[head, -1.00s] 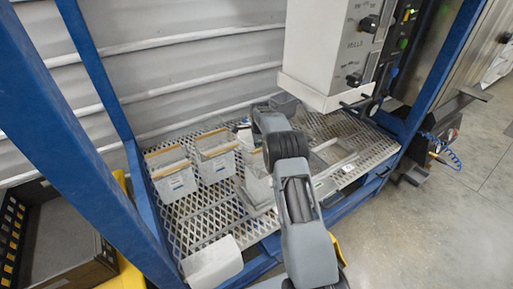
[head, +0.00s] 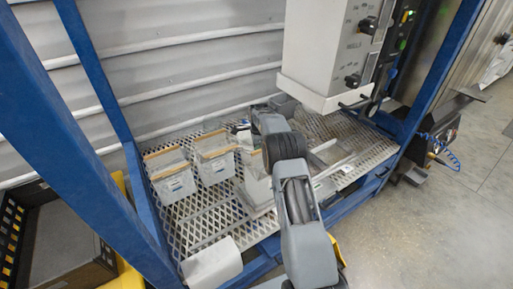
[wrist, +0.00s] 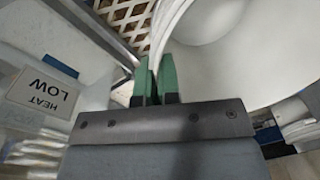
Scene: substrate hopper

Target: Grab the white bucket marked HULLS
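In the wrist view a large white round bucket (wrist: 230,55) fills the upper right, seen into its open mouth. No HULLS marking shows on it in this view. My gripper's green fingers (wrist: 155,82) are close together, with the bucket's thin wall between them at the rim. In the head view the gripper is hidden behind my arm.
The mesh shelf (head: 200,222) sits inside a blue frame (head: 128,150). A grey hopper box (head: 325,50) with knobs overhangs it. A white block (head: 212,264) lies at the front edge.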

